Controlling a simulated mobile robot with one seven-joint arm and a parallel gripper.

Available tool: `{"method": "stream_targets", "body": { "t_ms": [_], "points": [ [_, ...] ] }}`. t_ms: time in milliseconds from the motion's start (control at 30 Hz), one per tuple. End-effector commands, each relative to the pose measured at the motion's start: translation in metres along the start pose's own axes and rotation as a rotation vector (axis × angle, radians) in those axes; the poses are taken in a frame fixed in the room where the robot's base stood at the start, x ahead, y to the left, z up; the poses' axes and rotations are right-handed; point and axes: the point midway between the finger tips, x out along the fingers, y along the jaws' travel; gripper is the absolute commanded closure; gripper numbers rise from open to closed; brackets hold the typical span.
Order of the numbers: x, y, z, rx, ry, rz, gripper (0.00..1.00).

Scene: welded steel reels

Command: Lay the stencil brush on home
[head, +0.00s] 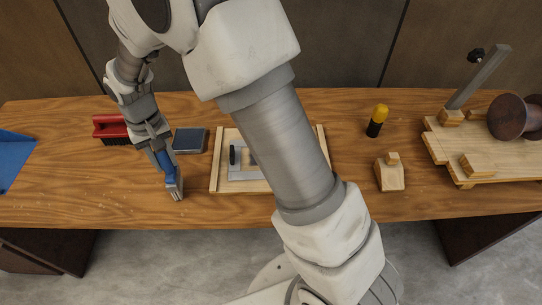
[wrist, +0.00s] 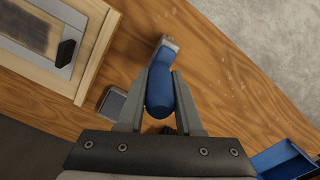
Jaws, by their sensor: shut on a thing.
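The stencil brush (head: 166,164) has a blue handle and a pale, metal-looking head (head: 175,188) that points toward the table's front edge. My gripper (head: 159,148) is shut on the blue handle, left of the wooden frame. In the wrist view the brush (wrist: 160,92) sits between the two fingers of my gripper (wrist: 160,80), with its head sticking out beyond them. I cannot tell whether the brush touches the table. No place labelled home can be made out.
A framed wooden board (head: 217,174) with a grey plate lies to the right, partly behind my arm. A grey square pad (head: 189,140), red brush (head: 110,128) and blue tray (head: 12,158) are nearby. A yellow-black bottle (head: 377,121), wooden block (head: 390,174) and reel stand (head: 455,148) stand right.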

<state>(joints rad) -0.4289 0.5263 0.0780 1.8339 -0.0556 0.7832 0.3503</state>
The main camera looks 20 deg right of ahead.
Motion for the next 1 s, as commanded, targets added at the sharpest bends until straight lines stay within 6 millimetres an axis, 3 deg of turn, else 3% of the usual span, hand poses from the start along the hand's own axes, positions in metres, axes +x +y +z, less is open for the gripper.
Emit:
{"method": "stream_targets", "body": {
  "t_ms": [933, 967, 1000],
  "points": [
    [0.0048, 0.0000, -0.0001, 0.000, 0.000, 0.000, 1.00],
    [0.0048, 0.0000, -0.0001, 0.000, 0.000, 0.000, 0.64],
    [0.0048, 0.0000, -0.0001, 0.000, 0.000, 0.000, 0.57]
  ]
}}
